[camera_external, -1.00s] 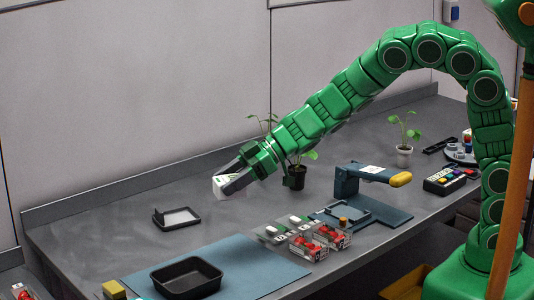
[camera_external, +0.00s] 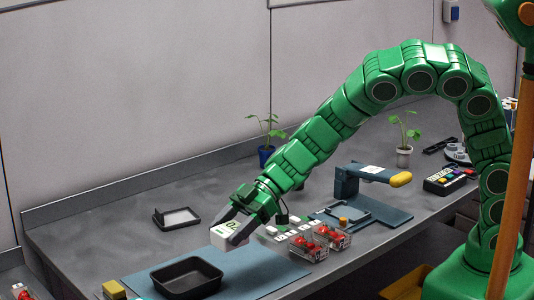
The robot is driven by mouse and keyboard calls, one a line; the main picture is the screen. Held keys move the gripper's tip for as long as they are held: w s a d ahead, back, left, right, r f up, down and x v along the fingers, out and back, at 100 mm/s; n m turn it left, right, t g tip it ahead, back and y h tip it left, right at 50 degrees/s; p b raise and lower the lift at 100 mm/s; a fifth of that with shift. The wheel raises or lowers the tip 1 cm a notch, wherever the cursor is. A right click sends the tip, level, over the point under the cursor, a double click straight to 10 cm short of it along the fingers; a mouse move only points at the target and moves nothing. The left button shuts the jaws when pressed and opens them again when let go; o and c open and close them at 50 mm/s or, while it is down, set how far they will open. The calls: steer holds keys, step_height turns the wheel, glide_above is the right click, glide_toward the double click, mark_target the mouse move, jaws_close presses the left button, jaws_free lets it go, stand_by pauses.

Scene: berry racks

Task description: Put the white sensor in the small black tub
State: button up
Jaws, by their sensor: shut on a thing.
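My gripper (camera_external: 238,232) is shut on the white sensor (camera_external: 223,231), a small white block with a dark green mark. It holds the sensor above the back part of the blue mat (camera_external: 240,262). The small black tub (camera_external: 187,278) stands on the mat, in front of the gripper and to its left in the picture. It is open at the top and looks empty. The sensor is apart from the tub.
Clear boxes of red berries (camera_external: 328,238) stand right of the mat. A blue press-like device (camera_external: 347,183) stands behind them. A shallow black tray (camera_external: 176,218) lies at the back left, and a yellow block (camera_external: 114,290) at the front left. Potted plants (camera_external: 266,157) stand behind.

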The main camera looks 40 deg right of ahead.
steer(key=w+a+f, duration=0.3)
steer(key=a+f, duration=0.1)
steer(key=a, duration=0.1)
steer(key=w+a+f, duration=0.2)
steer(key=f, duration=0.1)
steer(key=shift+w+a+f, duration=0.1)
steer(key=shift+w+a, duration=0.2)
steer(key=shift+a, duration=0.1)
steer(key=shift+w+a+f, duration=0.25)
steer(key=shift+f, duration=1.75)
steer(key=shift+f, duration=0.15)
steer(key=o, duration=0.8)
steer(key=shift+v, duration=6.05)
